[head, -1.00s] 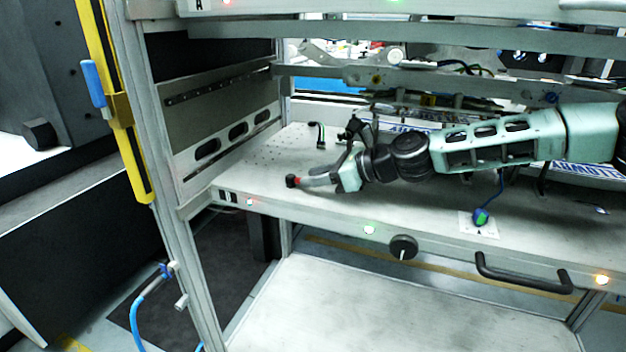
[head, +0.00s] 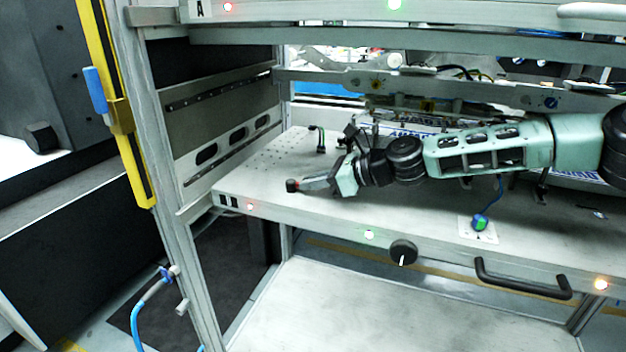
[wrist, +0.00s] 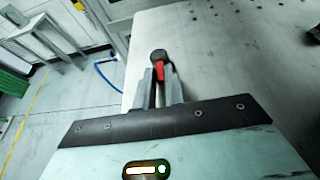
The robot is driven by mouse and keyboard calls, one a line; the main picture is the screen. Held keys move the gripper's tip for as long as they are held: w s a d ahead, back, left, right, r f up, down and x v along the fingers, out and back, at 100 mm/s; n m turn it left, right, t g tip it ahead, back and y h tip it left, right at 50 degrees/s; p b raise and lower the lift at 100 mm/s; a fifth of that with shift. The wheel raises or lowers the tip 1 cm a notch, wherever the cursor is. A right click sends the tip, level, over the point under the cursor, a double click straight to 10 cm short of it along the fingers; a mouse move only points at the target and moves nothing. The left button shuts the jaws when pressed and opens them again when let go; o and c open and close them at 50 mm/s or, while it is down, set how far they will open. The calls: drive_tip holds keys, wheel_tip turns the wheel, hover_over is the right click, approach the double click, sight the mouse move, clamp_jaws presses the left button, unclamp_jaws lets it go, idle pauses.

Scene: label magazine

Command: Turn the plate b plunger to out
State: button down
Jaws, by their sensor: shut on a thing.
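The plunger (head: 292,186), with a black knob and a red part below it, stands at the left front of the grey shelf plate. It also shows in the wrist view (wrist: 158,56), with the red part between my fingertips. My gripper (head: 311,184) reaches in from the right, low over the plate, and is shut on this plunger. My gripper also shows in the wrist view (wrist: 158,76). The plunger's lower end and any label by it are hidden. A second plunger (head: 480,224), blue and green, stands on a white label card further right.
The plate (head: 300,215) has a round black knob (head: 403,252) and a black handle (head: 522,280) on its front edge. A small dark bent fitting (head: 320,138) stands behind my gripper. The frame post (head: 180,215) rises at the left. The lower shelf is bare.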

sight(297, 183)
drive_tip(key=n+g+p, duration=0.1)
drive_tip(key=w+n+g+p, duration=0.1)
drive_tip(key=p, duration=0.1)
drive_tip(key=n+g+p, duration=0.1)
drive_tip(key=g, duration=0.1)
drive_tip(key=shift+w+r+n, duration=0.25)
drive_tip(key=shift+w+n, duration=0.05)
drive_tip(key=shift+w, duration=0.1)
drive_tip(key=shift+w+f+n+g+p, duration=0.1)
drive_tip(key=shift+w+n+g+p, duration=0.2)
drive_tip(key=shift+n+g, duration=0.4)
drive_tip(key=shift+w+f+n+g+p, duration=0.1)
drive_tip(key=shift+w+n+g+p, duration=0.15)
drive_tip(key=shift+n+g, duration=0.4)
drive_tip(key=shift+w+f+n+g+p, duration=0.1)
drive_tip(key=shift+w+n+g+p, duration=0.25)
drive_tip(key=shift+g, duration=0.5)
drive_tip(key=shift+s, duration=0.1)
drive_tip(key=c, duration=1.5)
unclamp_jaws()
drive_tip(key=shift+s, duration=0.1)
